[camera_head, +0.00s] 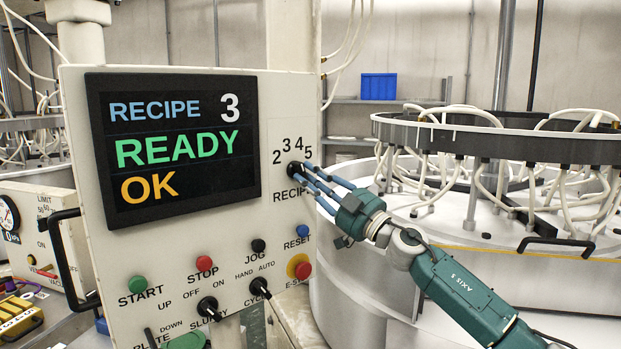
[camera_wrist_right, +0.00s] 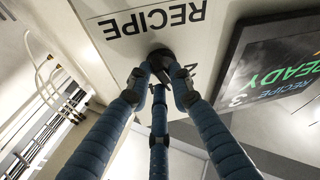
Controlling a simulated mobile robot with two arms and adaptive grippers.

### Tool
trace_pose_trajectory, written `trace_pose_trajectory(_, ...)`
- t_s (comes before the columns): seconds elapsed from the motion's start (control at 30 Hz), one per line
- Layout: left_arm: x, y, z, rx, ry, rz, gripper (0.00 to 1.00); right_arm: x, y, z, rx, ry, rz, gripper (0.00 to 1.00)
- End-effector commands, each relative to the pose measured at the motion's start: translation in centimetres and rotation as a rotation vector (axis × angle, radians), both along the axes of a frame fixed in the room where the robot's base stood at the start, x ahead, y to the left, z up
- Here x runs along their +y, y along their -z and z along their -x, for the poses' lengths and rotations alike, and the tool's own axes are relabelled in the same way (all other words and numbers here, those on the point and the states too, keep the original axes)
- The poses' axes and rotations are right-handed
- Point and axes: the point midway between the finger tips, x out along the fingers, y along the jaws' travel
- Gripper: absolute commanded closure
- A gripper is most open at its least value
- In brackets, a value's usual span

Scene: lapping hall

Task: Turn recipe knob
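The recipe knob (camera_head: 296,168) is small and black, on the right side of the pale control panel (camera_head: 175,240), between the numbers 2 to 5 and the RECIPE label. In the right wrist view the knob (camera_wrist_right: 160,58) lies between my fingertips. My right gripper (camera_head: 303,174), with its blue fingers, reaches it from the lower right. Its fingertips (camera_wrist_right: 160,76) are closed in around the knob and appear to touch its sides. The fingers partly hide the knob and its pointer. The screen (camera_head: 175,150) reads RECIPE 3, READY, OK. My left gripper is out of view.
Below the knob are a blue RESET button (camera_head: 303,230), a red and yellow E-stop (camera_head: 299,267), and black selector switches (camera_head: 209,307). A black handle (camera_head: 62,255) sticks out at the panel's left edge. A large round lapping machine (camera_head: 450,235) stands behind my right arm.

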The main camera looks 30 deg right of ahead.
Motion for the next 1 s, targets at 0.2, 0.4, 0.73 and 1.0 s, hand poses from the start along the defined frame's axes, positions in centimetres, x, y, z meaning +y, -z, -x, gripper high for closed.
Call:
trace_pose_trajectory(0.2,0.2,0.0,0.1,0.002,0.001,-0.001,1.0,0.0,0.0,0.0,-0.001,0.0,0.006,1.0)
trace_pose_trajectory(0.4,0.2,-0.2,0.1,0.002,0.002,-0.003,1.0,-0.1,-0.2,0.0,-0.007,0.001,0.065,1.0)
trace_pose_trajectory(0.73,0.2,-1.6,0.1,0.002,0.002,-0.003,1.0,-0.4,-0.7,0.0,-0.029,0.001,0.3,1.0)
trace_pose_trajectory(1.0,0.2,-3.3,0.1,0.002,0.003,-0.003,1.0,-0.4,-1.0,0.0,-0.049,0.001,0.509,1.0)
